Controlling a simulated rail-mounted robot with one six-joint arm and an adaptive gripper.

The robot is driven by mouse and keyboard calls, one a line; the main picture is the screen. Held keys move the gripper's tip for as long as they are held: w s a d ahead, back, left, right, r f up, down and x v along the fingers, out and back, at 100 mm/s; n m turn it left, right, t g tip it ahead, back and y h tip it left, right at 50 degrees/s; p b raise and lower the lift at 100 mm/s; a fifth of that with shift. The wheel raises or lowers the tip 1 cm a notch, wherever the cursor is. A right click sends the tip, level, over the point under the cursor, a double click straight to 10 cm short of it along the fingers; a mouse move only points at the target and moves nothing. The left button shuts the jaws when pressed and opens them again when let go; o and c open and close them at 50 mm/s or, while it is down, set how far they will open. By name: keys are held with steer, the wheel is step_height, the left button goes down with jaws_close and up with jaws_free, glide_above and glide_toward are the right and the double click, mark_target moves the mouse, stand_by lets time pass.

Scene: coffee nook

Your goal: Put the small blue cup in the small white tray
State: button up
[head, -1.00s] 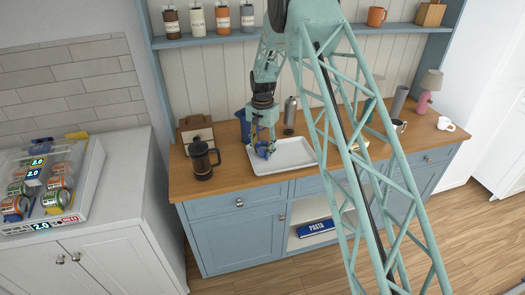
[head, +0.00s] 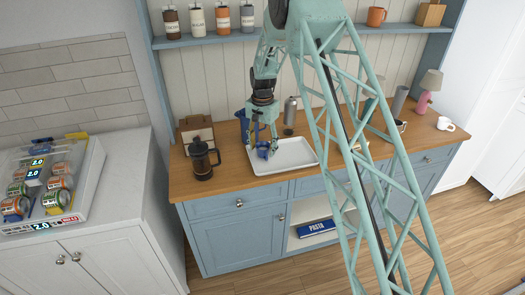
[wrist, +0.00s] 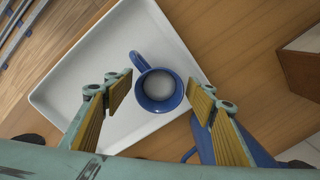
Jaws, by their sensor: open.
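The small blue cup (wrist: 158,90) stands upright in the small white tray (wrist: 60,95), near one edge, with its handle toward the upper left in the wrist view. In the head view the cup (head: 263,153) is at the left end of the tray (head: 290,166). My gripper (wrist: 160,98) is open, with a yellow-padded finger on either side of the cup and a gap to each. In the head view my gripper (head: 263,137) is just above the cup and partly covers it.
A blue pitcher (wrist: 225,145) stands close beside one finger in the wrist view. A white mug (head: 445,124) is far right.

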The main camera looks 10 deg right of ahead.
step_height(320, 180, up, 11)
steer(key=shift+f, duration=0.2)
stand_by(0.3)
steer(key=shift+r, duration=0.1)
stand_by(0.7)
